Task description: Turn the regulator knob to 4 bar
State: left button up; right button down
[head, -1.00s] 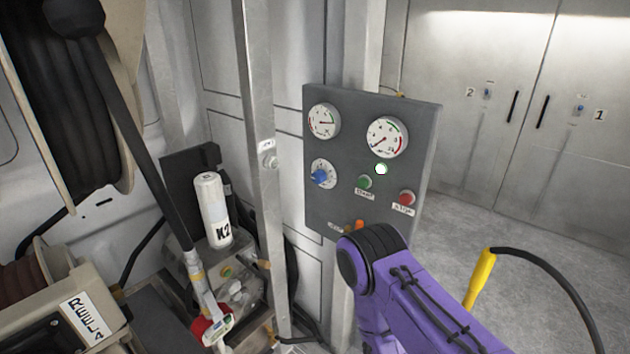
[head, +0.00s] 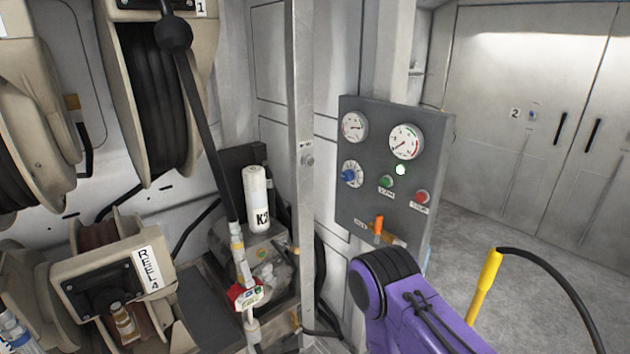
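The regulator knob (head: 349,175) is blue and sits on a white dial at the left of the grey control panel (head: 385,222). A smaller gauge (head: 354,127) is above it and a larger gauge (head: 405,142) is to the upper right. The gauge readings are too small to tell. My purple arm comes up from the bottom right, in front of the panel's lower right.
Green (head: 386,181) and red (head: 422,196) buttons and an orange lever (head: 378,229) are on the panel. A metal post (head: 302,165) stands left of it. Hose reels (head: 160,90) and a white K2 cylinder (head: 257,197) are at left. Open floor lies right, before the cabinet doors (head: 540,110).

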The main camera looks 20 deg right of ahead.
aim_at(348, 176)
jog(key=u, duration=0.25)
jog(key=i, duration=0.75)
jog(key=z, duration=2.1)
